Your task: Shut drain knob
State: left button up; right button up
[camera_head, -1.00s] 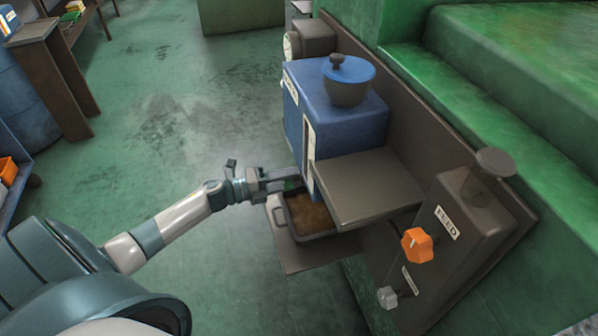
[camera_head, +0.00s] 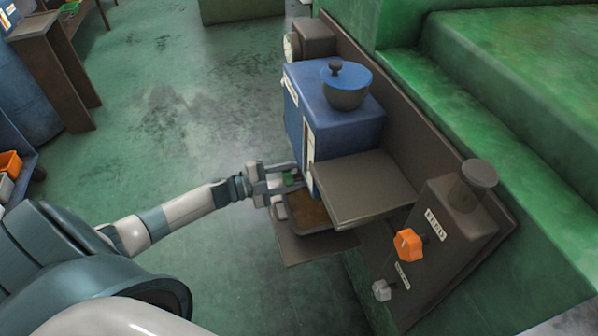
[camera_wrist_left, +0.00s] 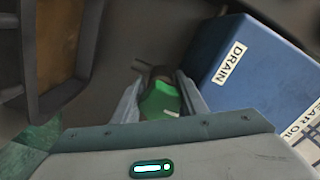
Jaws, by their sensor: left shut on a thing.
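The drain knob is a green knob (camera_wrist_left: 160,101) below the blue oil box (camera_head: 335,125), beside its DRAIN label (camera_wrist_left: 229,62). In the left wrist view it sits between my left gripper's two fingers (camera_wrist_left: 158,100), which are shut on it. The knob's far side and stem are partly hidden. My right gripper is in neither view.
A tray of brown liquid (camera_head: 309,211) stands on a ledge just below the knob. A grey shelf (camera_head: 362,188) juts out to its right. An orange knob (camera_head: 408,244) is on the FEED housing (camera_head: 452,235).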

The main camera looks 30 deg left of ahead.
pick_arm(q)
jog(key=shift+n, duration=0.3)
jog(key=shift+c, duration=0.2)
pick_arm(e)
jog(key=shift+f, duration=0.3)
pick_arm(q)
jog(key=shift+o, duration=0.2)
jog(key=o, duration=1)
jog(key=shift+o, duration=0.2)
jog(key=shift+s+a, duration=0.15)
jog(key=b+v, duration=0.1)
jog(key=v, duration=1.6)
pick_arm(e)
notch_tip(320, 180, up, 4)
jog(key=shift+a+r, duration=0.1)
